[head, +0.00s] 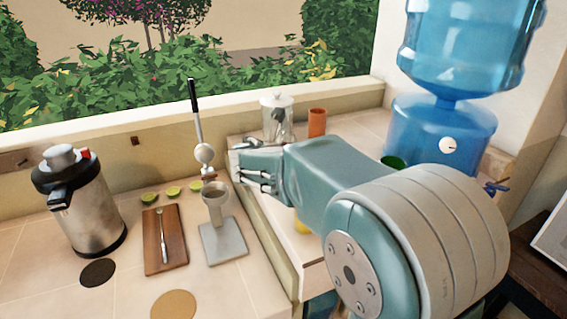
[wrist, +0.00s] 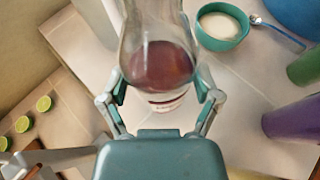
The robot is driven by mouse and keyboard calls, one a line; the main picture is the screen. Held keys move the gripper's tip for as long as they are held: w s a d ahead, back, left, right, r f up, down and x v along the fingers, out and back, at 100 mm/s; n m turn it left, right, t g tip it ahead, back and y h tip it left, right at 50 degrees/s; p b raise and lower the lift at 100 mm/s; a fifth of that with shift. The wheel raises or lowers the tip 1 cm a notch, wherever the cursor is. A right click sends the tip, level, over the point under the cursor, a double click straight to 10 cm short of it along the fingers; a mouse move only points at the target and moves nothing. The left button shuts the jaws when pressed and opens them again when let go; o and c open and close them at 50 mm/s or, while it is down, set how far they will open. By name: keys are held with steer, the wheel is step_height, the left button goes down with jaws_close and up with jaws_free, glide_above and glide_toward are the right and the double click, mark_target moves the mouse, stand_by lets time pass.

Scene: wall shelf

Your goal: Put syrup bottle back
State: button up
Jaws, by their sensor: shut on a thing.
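The syrup bottle (wrist: 158,62) is clear glass with dark red liquid in its lower part, in the upper middle of the wrist view. My gripper (wrist: 160,92) is shut on it, one finger on each side. In the head view my gripper (head: 254,166) is over the left edge of the raised counter, its fingers towards the left. A clear glass vessel with a white top (head: 278,114) shows just behind it, its lower part hidden. I cannot tell whether this is the held bottle.
A steel juicer (head: 215,202) with a raised lever and lime halves (head: 173,190) are left of my gripper. A teal bowl (wrist: 220,26), a purple cup (wrist: 292,120) and a green cup (wrist: 305,68) stand to the bottle's right. An orange cup (head: 317,122) stands near the wall.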

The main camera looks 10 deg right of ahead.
steer(key=shift+w+a+f, duration=0.1)
steer(key=shift+w+f, duration=0.1)
steer(key=shift+f, duration=1.5)
steer(key=shift+f, duration=0.1)
steer(key=o, duration=1.1)
steer(key=shift+s+a, duration=0.1)
steer(key=shift+s, duration=0.05)
steer(key=v, duration=1.1)
steer(key=shift+s+a+r, duration=0.15)
steer(key=shift+s+r, duration=0.05)
steer(key=shift+s, duration=0.15)
